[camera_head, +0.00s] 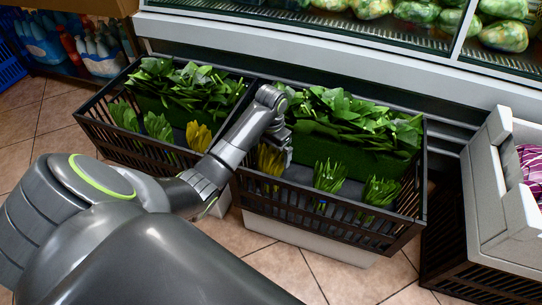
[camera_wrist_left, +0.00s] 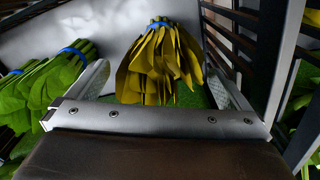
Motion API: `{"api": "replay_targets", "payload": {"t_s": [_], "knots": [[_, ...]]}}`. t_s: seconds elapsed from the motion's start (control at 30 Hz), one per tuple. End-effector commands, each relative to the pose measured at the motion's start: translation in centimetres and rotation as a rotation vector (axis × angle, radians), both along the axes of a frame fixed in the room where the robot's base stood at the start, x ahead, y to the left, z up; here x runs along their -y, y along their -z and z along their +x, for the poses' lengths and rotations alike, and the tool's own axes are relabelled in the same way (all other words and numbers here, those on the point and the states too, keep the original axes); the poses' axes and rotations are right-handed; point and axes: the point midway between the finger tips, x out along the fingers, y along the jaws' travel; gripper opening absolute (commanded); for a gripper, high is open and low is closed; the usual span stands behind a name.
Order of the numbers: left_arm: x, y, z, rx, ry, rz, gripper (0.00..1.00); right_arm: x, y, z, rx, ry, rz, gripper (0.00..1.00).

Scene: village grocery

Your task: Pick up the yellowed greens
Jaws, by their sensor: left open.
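A bunch of yellowed greens (camera_head: 269,160) stands at the left end of the right-hand black crate (camera_head: 330,228). My left gripper (camera_head: 279,148) is open just above and beside this bunch. In the left wrist view the yellowed bunch (camera_wrist_left: 160,62), tied with a blue band, shows between and beyond the two open fingers. The fingers do not visibly press on it. Another yellowed bunch (camera_head: 198,137) stands in the left-hand black crate (camera_head: 120,148). My right gripper is not in view.
Green bunches (camera_head: 329,176) stand along the front of the right crate, with a leafy green heap (camera_head: 345,120) behind them. Green bunches (camera_wrist_left: 45,80) lie left in the wrist view, and a slatted crate wall (camera_wrist_left: 240,55) is close on the right. A pale box (camera_head: 495,200) stands far right.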

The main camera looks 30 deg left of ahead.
Motion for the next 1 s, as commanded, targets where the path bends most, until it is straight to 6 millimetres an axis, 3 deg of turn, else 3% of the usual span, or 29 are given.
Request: {"api": "replay_targets", "payload": {"t_s": [0.1, 0.37, 0.8, 1.0], "knots": [[0.0, 0.87, 0.0, 0.001, 0.001, 0.0, 1.0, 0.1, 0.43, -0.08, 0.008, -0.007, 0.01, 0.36], [-0.02, 0.83, -0.01, 0.001, 0.001, 0.001, 0.99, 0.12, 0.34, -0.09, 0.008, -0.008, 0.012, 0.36], [-0.03, 0.82, -0.02, 0.001, 0.001, 0.001, 0.41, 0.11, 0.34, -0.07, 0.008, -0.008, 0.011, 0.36], [-0.03, 0.74, 0.02, 0.002, 0.001, 0.001, 0.39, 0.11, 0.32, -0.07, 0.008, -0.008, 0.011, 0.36]]}}
